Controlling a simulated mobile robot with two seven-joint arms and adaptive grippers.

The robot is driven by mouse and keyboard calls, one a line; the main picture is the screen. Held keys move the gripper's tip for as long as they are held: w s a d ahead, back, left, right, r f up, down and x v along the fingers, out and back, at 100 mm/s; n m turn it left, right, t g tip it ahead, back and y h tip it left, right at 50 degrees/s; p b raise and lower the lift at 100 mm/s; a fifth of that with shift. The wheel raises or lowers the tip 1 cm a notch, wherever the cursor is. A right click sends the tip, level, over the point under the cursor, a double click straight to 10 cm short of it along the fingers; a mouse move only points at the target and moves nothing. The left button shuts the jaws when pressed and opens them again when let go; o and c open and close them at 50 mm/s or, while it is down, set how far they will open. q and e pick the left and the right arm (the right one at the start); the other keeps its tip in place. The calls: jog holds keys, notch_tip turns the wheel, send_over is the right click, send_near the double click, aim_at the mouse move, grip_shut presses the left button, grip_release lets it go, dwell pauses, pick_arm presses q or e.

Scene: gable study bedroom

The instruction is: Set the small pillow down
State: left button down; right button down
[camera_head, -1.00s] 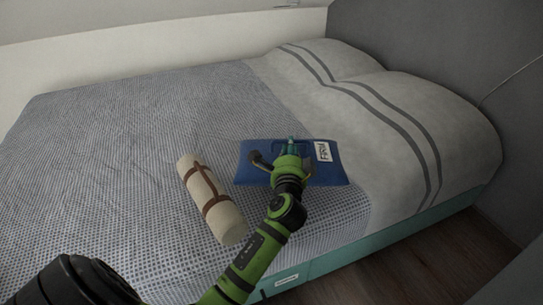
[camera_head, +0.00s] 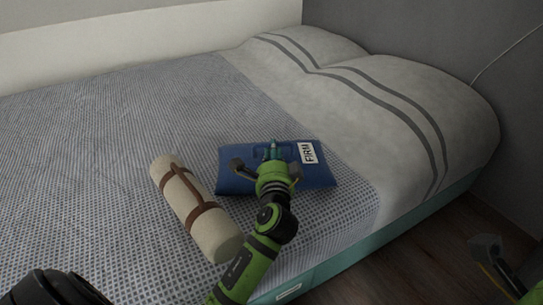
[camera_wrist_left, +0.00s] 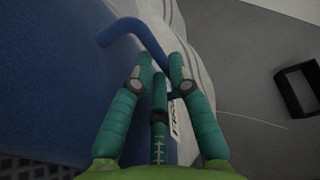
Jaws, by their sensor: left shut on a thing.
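The small pillow (camera_head: 235,181) is dark blue with a white label reading FIRM and a blue handle loop. It lies flat-side up over the patterned bedspread near the bed's front edge; I cannot tell whether it touches. My left gripper (camera_head: 272,152) is over its middle, shut on the handle. In the left wrist view the pillow (camera_wrist_left: 45,80) fills the left side, and the handle (camera_wrist_left: 140,32) passes at the fingertips of the left gripper (camera_wrist_left: 160,65). My right gripper (camera_head: 492,265) shows only partly at the lower right, away from the pillow.
A cream roll (camera_head: 192,207) with brown straps lies on the bed (camera_head: 90,130) just left of the pillow. Large striped pale pillows (camera_head: 400,110) fill the bed's right end. Bare bedspread lies behind the small pillow. A black frame (camera_wrist_left: 299,88) shows in the left wrist view.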

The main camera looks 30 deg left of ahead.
pick_arm(q)
jog(key=shift+r, duration=0.1)
jog(key=c, duration=1.2)
grip_release()
jog(key=shift+f, duration=0.25)
